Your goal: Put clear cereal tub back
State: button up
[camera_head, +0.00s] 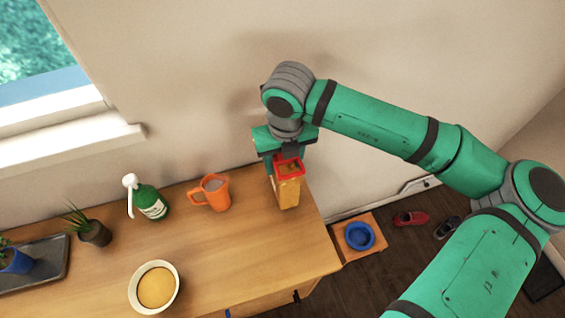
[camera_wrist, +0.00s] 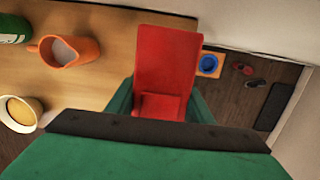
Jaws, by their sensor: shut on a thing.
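The clear cereal tub (camera_head: 289,190) has a red lid and yellowish-orange contents. It is upright at the right end of the wooden counter, near the wall. My gripper (camera_head: 287,158) is above it with its fingers down around the upper part of the tub, shut on it. In the wrist view the tub's red lid (camera_wrist: 167,60) fills the middle, between the green fingers. I cannot tell whether the tub's base touches the counter.
A green pump bottle (camera_head: 148,202), a potted plant (camera_head: 94,232) and a bowl of yellow food (camera_head: 155,287) are farther left. The counter (camera_head: 235,255) is clear in front. A blue bowl (camera_head: 359,236) and shoes are lower, beyond the counter's right edge.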

jog(key=shift+f, duration=0.6)
jog(key=o, duration=1.4)
jog(key=shift+s+d, duration=0.1)
jog(key=r, duration=0.8)
jog(key=s+r, duration=0.1)
jog(key=r, duration=0.3)
jog(key=shift+d, duration=0.15)
jog(key=shift+s, duration=0.1)
